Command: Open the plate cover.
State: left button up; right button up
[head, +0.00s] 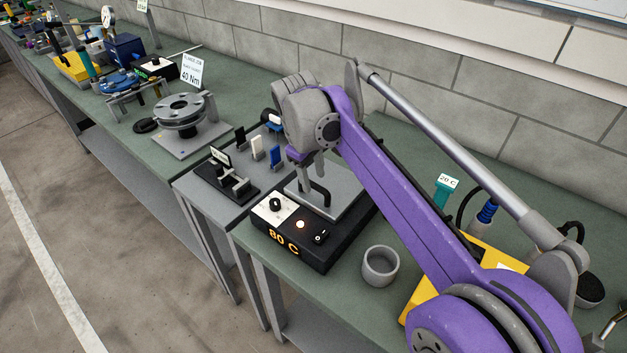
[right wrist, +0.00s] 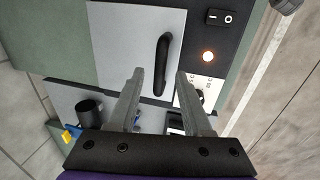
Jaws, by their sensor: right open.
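The plate cover (head: 346,200) is a flat grey square on top of the black hot plate (head: 318,250), whose front reads 80 C. It looks closed, lying flat. Its black bar handle (head: 321,193) shows below my right gripper (head: 308,172). In the right wrist view the cover (right wrist: 112,38) lies ahead, and the handle (right wrist: 161,62) appears between the two open fingers (right wrist: 160,74). The fingers hold nothing; whether they touch the handle or hover short of it I cannot tell. My arm hides part of the cover's back right. My left gripper is not in view.
A grey cup (head: 380,267) stands right of the hot plate, near a yellow tray (head: 497,254). A black fixture (head: 226,182) and small upright blocks (head: 257,146) stand to the left. A round flanged part (head: 180,113) is farther left. The wall runs behind.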

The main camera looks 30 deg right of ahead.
jog(key=shift+d+f, duration=0.15)
jog(key=shift+f, duration=0.65)
jog(key=shift+w, duration=0.1)
grip_shut()
dwell(0.8)
